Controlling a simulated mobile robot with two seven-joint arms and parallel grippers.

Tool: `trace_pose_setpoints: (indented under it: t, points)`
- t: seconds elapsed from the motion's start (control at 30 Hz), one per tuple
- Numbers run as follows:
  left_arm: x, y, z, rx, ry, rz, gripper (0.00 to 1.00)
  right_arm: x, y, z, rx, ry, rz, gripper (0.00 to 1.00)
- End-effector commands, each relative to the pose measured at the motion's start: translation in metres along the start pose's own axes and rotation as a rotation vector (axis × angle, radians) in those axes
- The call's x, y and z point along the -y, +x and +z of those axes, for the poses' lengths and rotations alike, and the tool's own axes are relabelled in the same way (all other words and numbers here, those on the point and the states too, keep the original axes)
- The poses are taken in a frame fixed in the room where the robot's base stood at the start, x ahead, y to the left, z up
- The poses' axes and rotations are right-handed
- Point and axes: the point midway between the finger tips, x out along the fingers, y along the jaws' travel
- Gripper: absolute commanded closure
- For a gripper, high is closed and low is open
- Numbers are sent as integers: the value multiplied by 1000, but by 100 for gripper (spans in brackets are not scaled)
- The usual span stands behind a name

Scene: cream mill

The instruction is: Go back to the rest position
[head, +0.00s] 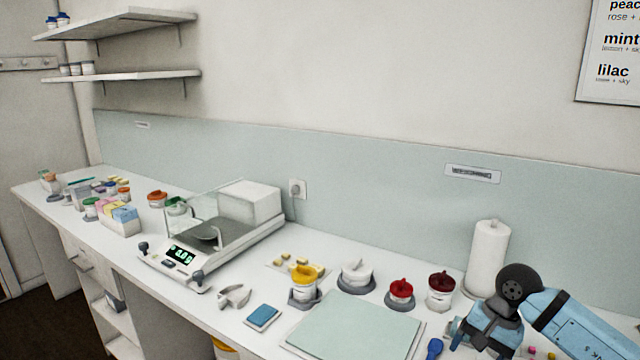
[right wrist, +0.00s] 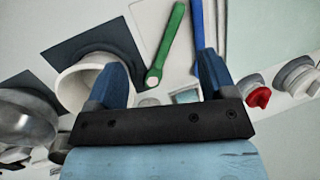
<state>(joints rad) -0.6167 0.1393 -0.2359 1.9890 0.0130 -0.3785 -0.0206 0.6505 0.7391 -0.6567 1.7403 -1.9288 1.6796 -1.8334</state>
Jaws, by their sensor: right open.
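My right arm comes in at the right of the head view, with its blue wrist part (head: 490,325) over the right end of the counter, in front of the paper roll. In the right wrist view my right gripper (right wrist: 162,70) has its two blue fingers spread wide apart. I see nothing held between them. A green-handled tool (right wrist: 171,38) and a blue-handled tool (right wrist: 197,25) lie beyond the fingers. A white bowl (right wrist: 78,82) on a dark mat (right wrist: 95,42) is partly behind the left finger. My left gripper is in neither view.
A pale green mat (head: 355,325) lies on the white counter, with a yellow-lidded jar (head: 304,285), a red-lidded jar (head: 401,291) and a dark-red-lidded jar (head: 441,290) behind it. The paper roll (head: 488,258) stands close to my right arm. A balance (head: 205,245) stands further left.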

Motion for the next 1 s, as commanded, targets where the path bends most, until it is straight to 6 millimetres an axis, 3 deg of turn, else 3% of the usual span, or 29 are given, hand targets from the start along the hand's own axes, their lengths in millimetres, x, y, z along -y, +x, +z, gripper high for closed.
trace_pose_setpoints:
  t: [0.1, 0.2, 0.3, 0.4, 0.53, 0.67, 0.7, 0.83, 1.0]
  points:
    - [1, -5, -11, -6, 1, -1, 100, 27, 30, 50, 207, 132, -175, 23]
    - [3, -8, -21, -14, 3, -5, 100, 52, 48, 101, 459, 329, -339, 23]
    - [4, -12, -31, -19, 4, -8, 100, 75, 50, 150, 786, 619, -486, 23]
    - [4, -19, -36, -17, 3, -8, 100, 90, 41, 181, 1157, 982, -579, 23]
    - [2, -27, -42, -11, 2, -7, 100, 89, 31, 189, 1661, 1510, -594, 23]
    - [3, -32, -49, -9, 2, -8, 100, 60, 45, 176, 2173, 2073, -479, 23]
    - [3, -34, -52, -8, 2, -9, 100, 46, 56, 173, -2155, -2079, 382, 23]
    - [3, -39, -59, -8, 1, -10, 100, -9, 102, 175, -1674, -1652, 77, 23]
    - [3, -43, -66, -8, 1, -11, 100, -73, 158, 205, -1208, -1196, -132, 23]
